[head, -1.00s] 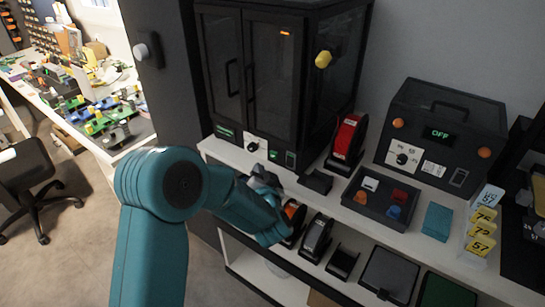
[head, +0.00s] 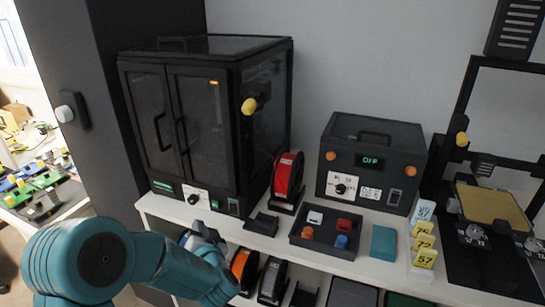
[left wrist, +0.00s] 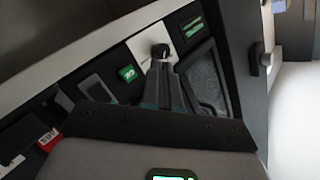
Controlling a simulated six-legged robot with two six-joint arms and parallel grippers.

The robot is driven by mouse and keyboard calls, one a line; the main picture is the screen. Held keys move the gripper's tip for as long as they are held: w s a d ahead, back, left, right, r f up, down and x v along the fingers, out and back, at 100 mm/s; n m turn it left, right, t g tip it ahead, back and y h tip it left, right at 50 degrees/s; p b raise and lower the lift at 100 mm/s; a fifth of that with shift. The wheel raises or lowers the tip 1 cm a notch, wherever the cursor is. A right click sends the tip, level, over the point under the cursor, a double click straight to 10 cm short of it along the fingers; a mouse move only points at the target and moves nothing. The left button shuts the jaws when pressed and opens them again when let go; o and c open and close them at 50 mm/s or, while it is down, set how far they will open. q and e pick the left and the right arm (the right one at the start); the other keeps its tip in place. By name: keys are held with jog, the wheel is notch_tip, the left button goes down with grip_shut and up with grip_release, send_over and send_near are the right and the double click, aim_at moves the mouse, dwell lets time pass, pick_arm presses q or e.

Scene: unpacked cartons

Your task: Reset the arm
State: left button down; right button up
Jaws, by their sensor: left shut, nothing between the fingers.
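My left arm comes in from the lower left of the head view. My left gripper (head: 205,236) is in front of the shelf edge, just below the black cabinet (head: 205,115). In the left wrist view my left gripper (left wrist: 160,68) has its fingers together with nothing between them. The fingertips appear just below the cabinet's dark knob (left wrist: 160,51) in that picture; I cannot tell whether they touch it. The knob also shows on a white plate in the head view (head: 193,199). My right gripper is in neither view.
On the white shelf (head: 290,243) stand a red spool (head: 288,177), a tray of small coloured blocks (head: 327,232), a control box reading OFF (head: 372,160), a teal block (head: 384,242) and yellow number tags (head: 424,241). A 3D-printer-like machine (head: 490,215) is at right.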

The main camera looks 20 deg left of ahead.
pick_arm(q)
jog(key=s+d+f+m+g+h, duration=0.1)
jog(key=s+d+f+h, duration=0.25)
jog(key=f, duration=0.45)
jog(key=s+d+f+m+g+h, duration=0.1)
jog(key=s+d+f+g+h, duration=0.15)
jog(key=d+f, duration=0.4)
jog(key=s+d+f+m+g+h, duration=0.1)
jog(key=s+d+f+h, duration=0.2)
jog(key=f, duration=0.6)
jog(key=s+d+f+n+g+h, duration=0.2)
jog(key=s+d, duration=0.3)
jog(key=s, duration=0.4)
jog(key=s+d+f+n+g+h, duration=0.2)
jog(key=s+d+f+g+h, duration=0.1)
jog(key=s, duration=0.6)
jog(key=shift+d+g+h+p, duration=0.35)
jog(key=shift+d+g, duration=0.55)
jog(key=shift+g, duration=0.35)
